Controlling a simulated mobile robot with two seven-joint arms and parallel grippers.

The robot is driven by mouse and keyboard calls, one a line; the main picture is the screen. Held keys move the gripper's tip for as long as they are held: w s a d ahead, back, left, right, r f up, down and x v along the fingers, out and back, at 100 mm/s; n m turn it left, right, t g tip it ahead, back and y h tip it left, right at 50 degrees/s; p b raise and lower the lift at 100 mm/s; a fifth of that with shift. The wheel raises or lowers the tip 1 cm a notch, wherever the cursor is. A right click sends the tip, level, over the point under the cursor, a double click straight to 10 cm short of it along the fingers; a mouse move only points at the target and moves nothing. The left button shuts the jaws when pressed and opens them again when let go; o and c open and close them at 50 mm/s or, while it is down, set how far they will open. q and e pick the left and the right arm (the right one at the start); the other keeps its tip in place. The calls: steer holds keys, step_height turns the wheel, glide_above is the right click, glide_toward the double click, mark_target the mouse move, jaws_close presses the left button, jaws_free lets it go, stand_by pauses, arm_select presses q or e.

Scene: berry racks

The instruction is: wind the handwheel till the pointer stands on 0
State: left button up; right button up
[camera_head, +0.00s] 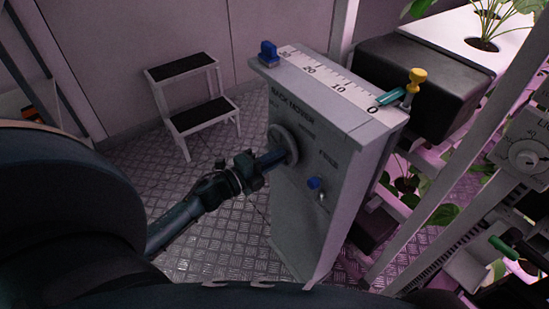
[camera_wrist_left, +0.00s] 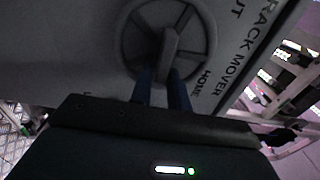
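The grey rack mover cabinet (camera_head: 315,190) has a round spoked handwheel (camera_head: 275,138) on its side face. The wheel (camera_wrist_left: 130,42) also shows in the left wrist view, with a raised grey bar (camera_wrist_left: 170,45) across its middle. My left gripper (camera_head: 270,160) reaches the wheel from the left. In the left wrist view its two blue fingers (camera_wrist_left: 163,88) lie close on both sides of the bar's near end, apparently shut on it. On the cabinet top is a white scale (camera_head: 325,79) marked 30 to 0. The teal pointer (camera_head: 390,97) has its tip close beside 0. My right gripper is out of view.
A blue clamp-like piece (camera_head: 268,52) sits at the 30 end of the scale, and a yellow-knobbed post (camera_head: 416,80) at the 0 end. A step stool (camera_head: 195,105) stands behind left. Plant racks fill the right.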

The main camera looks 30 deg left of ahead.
arm_select(q)
steer(key=o, duration=0.3)
steer(key=v, duration=1.3)
steer(key=shift+s, duration=0.1)
